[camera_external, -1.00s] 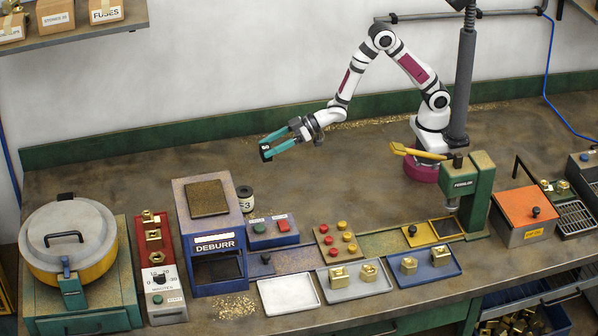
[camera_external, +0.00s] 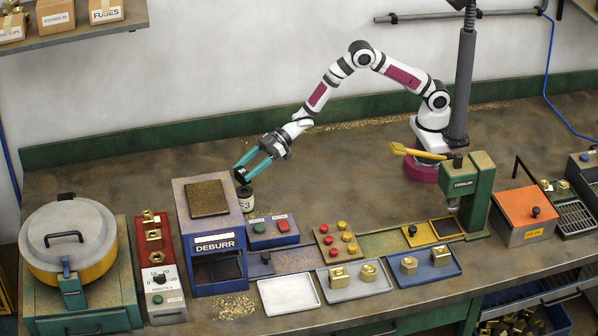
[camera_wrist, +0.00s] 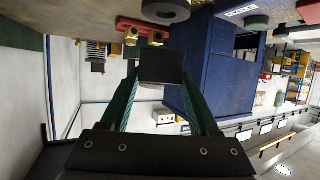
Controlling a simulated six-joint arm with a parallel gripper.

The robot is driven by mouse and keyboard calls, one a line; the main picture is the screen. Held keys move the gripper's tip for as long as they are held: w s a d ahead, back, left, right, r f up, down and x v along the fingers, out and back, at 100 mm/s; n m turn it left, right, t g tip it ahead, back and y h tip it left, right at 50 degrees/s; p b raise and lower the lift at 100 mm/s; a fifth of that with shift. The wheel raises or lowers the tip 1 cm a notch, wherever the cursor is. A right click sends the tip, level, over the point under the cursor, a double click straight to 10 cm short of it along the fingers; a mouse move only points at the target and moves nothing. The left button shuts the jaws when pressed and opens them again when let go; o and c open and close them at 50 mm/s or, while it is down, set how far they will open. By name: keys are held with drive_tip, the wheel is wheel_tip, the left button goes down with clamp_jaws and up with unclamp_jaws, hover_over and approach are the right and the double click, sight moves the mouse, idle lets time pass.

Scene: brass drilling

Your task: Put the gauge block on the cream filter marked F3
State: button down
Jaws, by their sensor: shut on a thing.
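My gripper (camera_external: 243,173) is shut on the gauge block (camera_external: 240,177), a small dark block with a white mark. In the wrist view the block (camera_wrist: 162,66) is a dark square between my green fingertips. The cream filter marked F3 (camera_external: 246,202) stands upright on the bench just right of the deburr machine, its label partly readable. The block appears at or just above the filter's top and overlaps it in the outside view; I cannot tell whether they touch.
The blue deburr machine (camera_external: 212,243) stands close to the left of the filter. A blue box with green and red buttons (camera_external: 272,232) is just in front. The bench (camera_external: 340,180) to the right is clear.

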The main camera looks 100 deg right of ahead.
sight(248, 189)
drive_tip(key=shift+f, duration=1.85)
drive_tip(key=shift+c, duration=0.6)
unclamp_jaws()
drive_tip(key=shift+f, duration=0.2)
